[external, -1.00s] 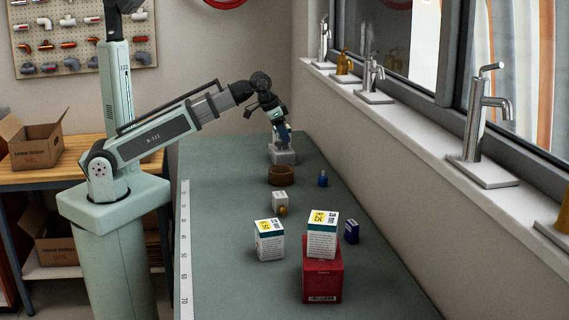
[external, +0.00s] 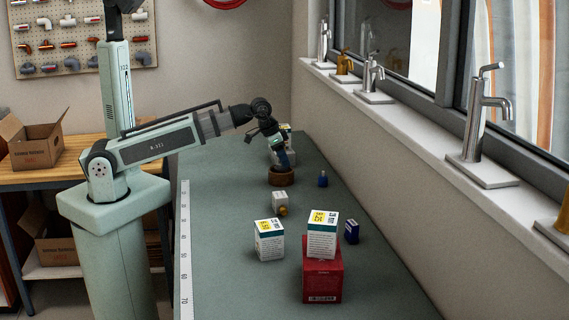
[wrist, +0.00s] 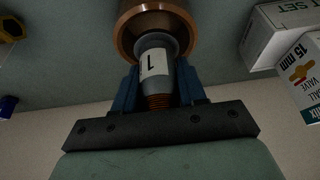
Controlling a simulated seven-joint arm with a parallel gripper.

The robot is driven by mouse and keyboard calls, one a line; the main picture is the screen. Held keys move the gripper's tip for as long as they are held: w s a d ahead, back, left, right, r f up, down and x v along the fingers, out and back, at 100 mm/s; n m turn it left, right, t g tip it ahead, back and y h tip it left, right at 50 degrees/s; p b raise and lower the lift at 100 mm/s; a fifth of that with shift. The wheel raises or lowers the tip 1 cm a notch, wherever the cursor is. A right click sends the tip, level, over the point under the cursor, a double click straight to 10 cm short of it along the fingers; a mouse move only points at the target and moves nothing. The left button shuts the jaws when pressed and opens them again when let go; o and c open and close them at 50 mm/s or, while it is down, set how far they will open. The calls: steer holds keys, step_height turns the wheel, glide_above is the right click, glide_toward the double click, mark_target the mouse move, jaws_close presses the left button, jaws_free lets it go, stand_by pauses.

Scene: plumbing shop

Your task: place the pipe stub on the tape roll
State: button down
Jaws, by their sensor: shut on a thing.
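The tape roll (external: 281,180) is a brown ring on the grey-green bench, in front of my gripper (external: 284,163). It also shows at the top of the wrist view (wrist: 127,36). My gripper's blue fingers (wrist: 157,88) are shut on a grey stub with a white label reading 1, the pipe stub (wrist: 154,62). An orange ribbed part shows between the fingers. In the wrist view the stub's far end overlaps the roll's opening. In the external view the gripper's tip is right at the roll. I cannot tell whether the stub touches it.
Boxes (wrist: 285,35) stand close behind the roll. A small blue item (external: 323,179) is to its right.

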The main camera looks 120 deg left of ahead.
steer(key=shift+f, duration=0.1)
steer(key=c, duration=0.6)
jaws_free()
steer(key=shift+v, duration=6.05)
